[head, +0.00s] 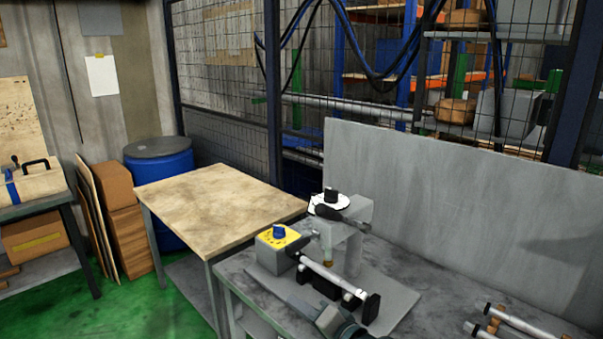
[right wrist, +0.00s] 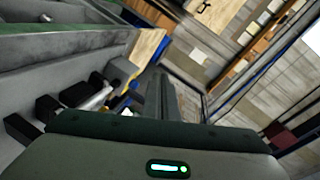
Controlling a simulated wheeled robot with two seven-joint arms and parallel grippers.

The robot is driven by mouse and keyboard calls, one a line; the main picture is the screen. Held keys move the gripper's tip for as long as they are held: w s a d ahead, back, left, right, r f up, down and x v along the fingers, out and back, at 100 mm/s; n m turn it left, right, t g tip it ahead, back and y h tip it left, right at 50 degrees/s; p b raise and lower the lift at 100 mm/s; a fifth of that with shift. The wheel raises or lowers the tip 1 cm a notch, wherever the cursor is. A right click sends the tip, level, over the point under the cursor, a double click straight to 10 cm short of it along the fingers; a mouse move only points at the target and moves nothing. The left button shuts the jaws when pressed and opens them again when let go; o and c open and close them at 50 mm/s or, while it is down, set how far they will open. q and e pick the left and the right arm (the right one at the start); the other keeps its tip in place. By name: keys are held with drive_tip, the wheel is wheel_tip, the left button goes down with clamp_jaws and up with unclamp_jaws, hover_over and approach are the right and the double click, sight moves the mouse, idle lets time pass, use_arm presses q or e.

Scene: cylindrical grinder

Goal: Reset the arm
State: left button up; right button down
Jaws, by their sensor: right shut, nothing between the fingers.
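The cylindrical grinder stands on a grey workbench (head: 440,270) in the head view. It has a yellow-topped box with a blue knob (head: 278,236), a light cylindrical bar (head: 332,276) held lengthwise, and a white wheel (head: 326,207) on a grey bracket behind. My right gripper (head: 303,306) is low in the head view, in front of the grinder, apart from the bar as far as I can tell. In the right wrist view its fingers (right wrist: 160,98) are together and empty. Part of the grinder (right wrist: 95,95) shows left of them. My left gripper is not in view.
A wooden-topped table (head: 220,205) stands left of the bench, its top clear. A blue barrel (head: 160,190) and cardboard boxes (head: 122,215) are behind it. A tall grey panel (head: 450,190) backs the bench. Several small cylindrical parts (head: 510,322) lie at the bench's lower right.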

drive_tip(key=s+d+f+n+g+h, duration=0.25)
drive_tip(key=s+d+f, duration=0.35)
drive_tip(key=s+f, duration=0.35)
drive_tip(key=s+d+f+n+g+h, duration=0.25)
drive_tip(key=s+d+f, duration=0.35)
drive_tip(key=s+f, duration=0.4)
drive_tip(key=s+d+f+n+g+h, duration=0.1)
drive_tip(key=s+d+g+h, duration=0.1)
drive_tip(key=s+d, duration=0.65)
drive_tip(key=s+d+f+n+g+h, duration=0.1)
drive_tip(key=s+d+f+g+h, duration=0.15)
drive_tip(key=s, duration=1.15)
drive_tip(key=s+d+f+b+x, duration=0.1)
drive_tip(key=s+x, duration=0.2)
drive_tip(key=x, duration=1.1)
drive_tip(key=s+f+b+x, duration=0.1)
drive_tip(key=s+x, duration=0.3)
drive_tip(key=x, duration=1)
drive_tip(key=s+d+f+g+b, duration=0.1)
drive_tip(key=s+d+f+b, duration=0.1)
drive_tip(key=s+f, duration=1.6)
wheel_tip(320, 180, down, 3)
drive_tip(key=shift+s+d+n+g+b, duration=0.2)
drive_tip(key=shift+d+n+g+b, duration=0.15)
drive_tip(key=shift+d, duration=0.5)
